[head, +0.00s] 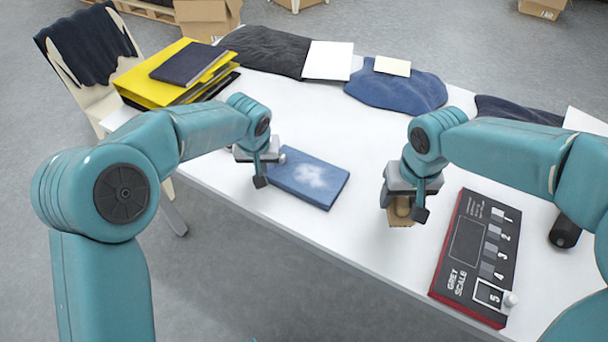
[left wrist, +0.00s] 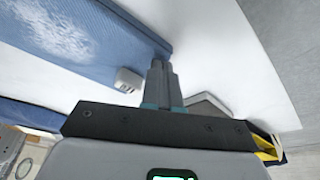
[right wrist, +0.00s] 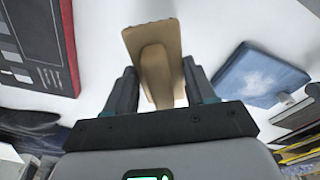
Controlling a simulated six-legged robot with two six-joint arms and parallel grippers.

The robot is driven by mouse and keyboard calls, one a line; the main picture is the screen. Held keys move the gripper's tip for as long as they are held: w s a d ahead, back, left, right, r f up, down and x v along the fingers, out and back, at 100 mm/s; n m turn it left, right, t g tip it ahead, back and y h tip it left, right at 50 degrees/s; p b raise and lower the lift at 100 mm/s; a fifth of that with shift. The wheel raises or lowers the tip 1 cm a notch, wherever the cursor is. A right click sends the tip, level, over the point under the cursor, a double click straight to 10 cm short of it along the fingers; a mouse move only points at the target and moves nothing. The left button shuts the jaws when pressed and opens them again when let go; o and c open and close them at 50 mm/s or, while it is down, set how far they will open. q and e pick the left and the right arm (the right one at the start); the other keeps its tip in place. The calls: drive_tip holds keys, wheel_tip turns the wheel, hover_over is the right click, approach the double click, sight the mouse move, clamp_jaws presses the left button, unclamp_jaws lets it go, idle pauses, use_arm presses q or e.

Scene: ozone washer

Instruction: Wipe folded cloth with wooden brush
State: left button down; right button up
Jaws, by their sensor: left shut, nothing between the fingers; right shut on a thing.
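The folded blue cloth (head: 310,178) lies flat on the white table, with a pale worn patch in its middle. It also shows in the left wrist view (left wrist: 75,40) and the right wrist view (right wrist: 255,75). My left gripper (head: 261,181) is shut and empty at the cloth's left edge; its fingers also show in the left wrist view (left wrist: 158,80). My right gripper (head: 408,208) is shut on the wooden brush (right wrist: 155,60), right of the cloth. In the head view the brush (head: 399,217) is mostly hidden by the gripper. I cannot tell whether the brush touches the table.
A grey scale board (head: 465,250) with red edges lies to the right, beside a dark cylinder (head: 564,233). Yellow binders (head: 165,85) with a dark notebook (head: 187,63) are at the back left. Dark garments (head: 395,92) lie along the back edge. The table between cloth and brush is clear.

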use_arm(q)
drive_tip(key=shift+f, duration=0.35)
use_arm(e)
drive_tip(key=shift+f, duration=0.3)
use_arm(q)
drive_tip(key=shift+r, duration=0.1)
use_arm(e)
drive_tip(key=shift+r, duration=0.1)
